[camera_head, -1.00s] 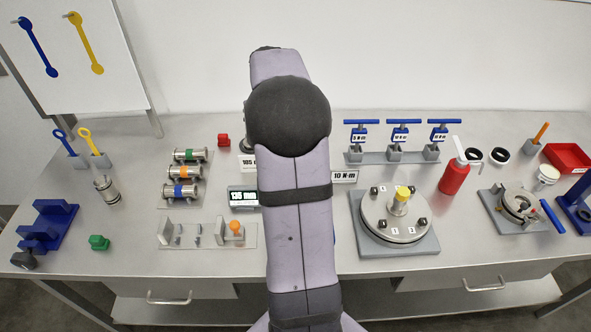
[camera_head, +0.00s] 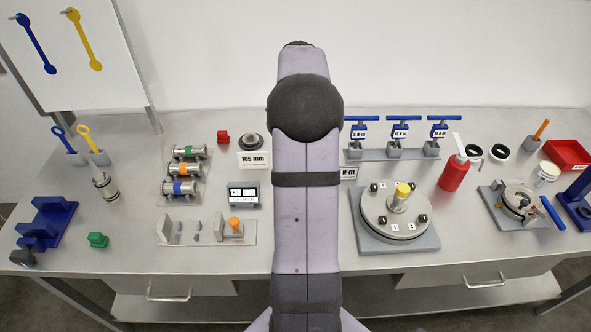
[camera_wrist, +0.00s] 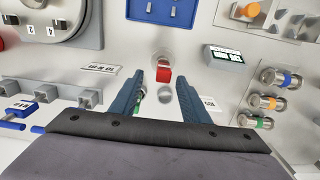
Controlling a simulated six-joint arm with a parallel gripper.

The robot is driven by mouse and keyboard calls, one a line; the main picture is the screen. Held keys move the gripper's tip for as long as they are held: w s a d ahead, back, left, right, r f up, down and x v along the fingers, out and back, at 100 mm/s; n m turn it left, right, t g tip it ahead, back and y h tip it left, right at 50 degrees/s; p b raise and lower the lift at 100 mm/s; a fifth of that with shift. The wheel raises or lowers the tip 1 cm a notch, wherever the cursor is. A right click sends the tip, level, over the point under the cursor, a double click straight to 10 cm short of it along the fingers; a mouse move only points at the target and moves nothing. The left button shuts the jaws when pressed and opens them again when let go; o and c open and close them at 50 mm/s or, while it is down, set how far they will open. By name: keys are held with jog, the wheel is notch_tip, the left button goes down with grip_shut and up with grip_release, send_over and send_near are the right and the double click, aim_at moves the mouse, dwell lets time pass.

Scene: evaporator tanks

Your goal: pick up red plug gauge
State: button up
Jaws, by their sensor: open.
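In the wrist view, a small red piece with a pale round end (camera_wrist: 163,72), which looks like the red plug gauge, shows between and just beyond my fingertips. My gripper (camera_wrist: 159,79) is open, with one blue-grey finger on each side of it. I cannot tell the height gap to it, and no contact is clear. In the head view my arm hides both the gripper and this red piece.
A display box (camera_head: 243,195) stands left of my arm, near a rack of cylinders with green, orange and blue bands (camera_head: 184,170). A round flanged fixture (camera_head: 395,215) stands to the right. A 105 mm label (camera_head: 254,161) lies behind the display.

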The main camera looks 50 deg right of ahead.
jog(key=shift+w+a+f+p, duration=0.15)
jog(key=shift+f+p, duration=0.5)
jog(key=shift+f, duration=0.75)
jog(key=shift+a+f+p, duration=0.15)
jog(key=shift+f+p, duration=0.5)
jog(key=shift+f, duration=0.75)
grip_shut()
